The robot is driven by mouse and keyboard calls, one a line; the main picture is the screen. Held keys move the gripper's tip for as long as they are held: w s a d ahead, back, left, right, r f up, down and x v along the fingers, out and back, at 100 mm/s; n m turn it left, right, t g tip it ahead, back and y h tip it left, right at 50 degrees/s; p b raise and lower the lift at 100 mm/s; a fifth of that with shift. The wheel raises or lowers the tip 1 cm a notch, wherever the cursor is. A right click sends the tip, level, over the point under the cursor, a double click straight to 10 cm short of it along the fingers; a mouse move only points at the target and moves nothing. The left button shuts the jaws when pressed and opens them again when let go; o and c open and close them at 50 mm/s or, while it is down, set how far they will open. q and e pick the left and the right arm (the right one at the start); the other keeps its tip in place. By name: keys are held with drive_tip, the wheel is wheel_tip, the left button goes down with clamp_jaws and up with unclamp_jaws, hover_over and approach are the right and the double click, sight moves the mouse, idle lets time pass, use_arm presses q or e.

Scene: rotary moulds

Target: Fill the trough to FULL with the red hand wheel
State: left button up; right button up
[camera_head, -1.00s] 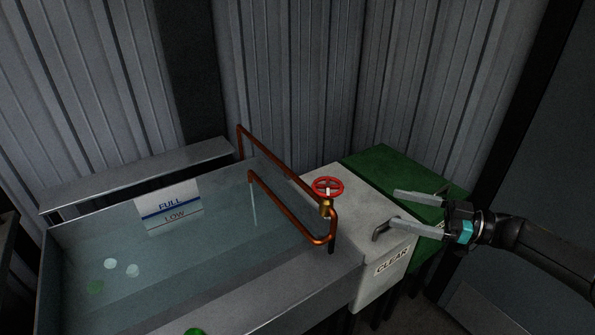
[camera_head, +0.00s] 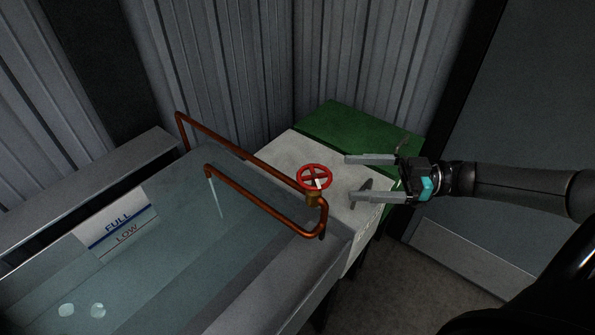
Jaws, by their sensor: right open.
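The red hand wheel (camera_head: 315,177) sits on a brass valve on the copper pipe (camera_head: 262,203). A thin stream of water (camera_head: 216,197) falls from the pipe's spout into the trough (camera_head: 270,299). The water reaches onto the white level plate (camera_head: 117,221), marked FULL in blue above LOW in red; the exact level is hard to tell. My right gripper (camera_head: 352,178) is open and empty, to the right of the wheel and apart from it, its fingers pointing left at the wheel. My left gripper is not in view.
A grey shelf (camera_head: 90,191) runs behind the trough. Corrugated walls close the back. Pale discs (camera_head: 97,310) show in the water.

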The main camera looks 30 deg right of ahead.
sight(304, 165)
drive_tip(key=x, duration=1)
drive_tip(key=shift+w+a+b, duration=0.1)
drive_tip(key=shift+b, duration=0.2)
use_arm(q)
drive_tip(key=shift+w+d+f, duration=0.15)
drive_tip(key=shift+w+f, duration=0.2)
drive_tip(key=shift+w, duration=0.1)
use_arm(e)
drive_tip(key=shift+w+a, duration=0.35)
drive_tip(key=shift+a, duration=0.25)
drive_tip(key=shift+c, duration=0.2)
